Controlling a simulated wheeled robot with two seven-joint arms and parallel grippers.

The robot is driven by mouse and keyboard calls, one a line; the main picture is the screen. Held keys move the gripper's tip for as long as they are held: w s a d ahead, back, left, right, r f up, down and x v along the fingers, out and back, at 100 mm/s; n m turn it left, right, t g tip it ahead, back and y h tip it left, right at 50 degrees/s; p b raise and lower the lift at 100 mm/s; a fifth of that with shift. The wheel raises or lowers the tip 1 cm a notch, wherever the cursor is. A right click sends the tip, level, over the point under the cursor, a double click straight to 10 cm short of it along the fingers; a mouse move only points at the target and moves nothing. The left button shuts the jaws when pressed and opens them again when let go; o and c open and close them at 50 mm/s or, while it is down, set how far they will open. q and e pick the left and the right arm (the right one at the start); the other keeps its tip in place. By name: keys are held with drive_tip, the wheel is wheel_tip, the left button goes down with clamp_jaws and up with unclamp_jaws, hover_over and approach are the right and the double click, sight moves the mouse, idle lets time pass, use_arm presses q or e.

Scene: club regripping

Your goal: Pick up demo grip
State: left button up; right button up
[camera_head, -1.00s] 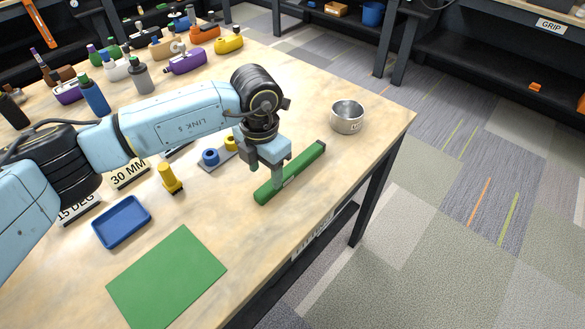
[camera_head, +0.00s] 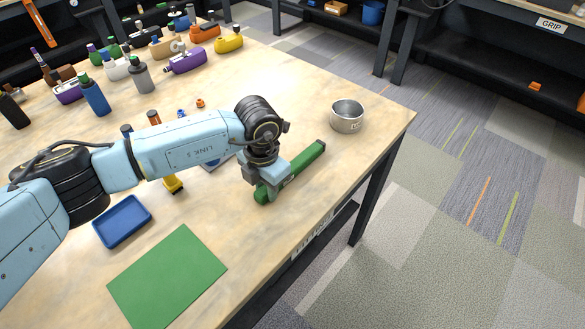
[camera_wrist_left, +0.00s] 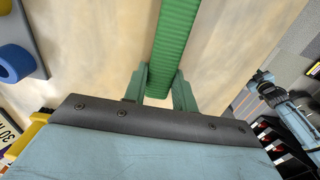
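The demo grip is most likely the long green ribbed bar (camera_head: 304,162) lying slantwise on the table near its right front edge. In the left wrist view the bar (camera_wrist_left: 176,35) runs up from between the fingers. My left gripper (camera_head: 268,190) is low at the bar's near-left end. In the left wrist view its two fingers (camera_wrist_left: 159,82) stand one on each side of the bar, very close to it. Whether they press on it cannot be told. The bar's near end is partly hidden by the gripper.
A metal bowl (camera_head: 347,117) stands beyond the bar's far end. A blue tray (camera_head: 122,222) and a flat green mat (camera_head: 168,277) lie at the front left. A yellow post (camera_head: 173,184) stands beside my arm. Bottles and club heads fill the back.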

use_arm(q)
drive_tip(key=c, duration=0.3)
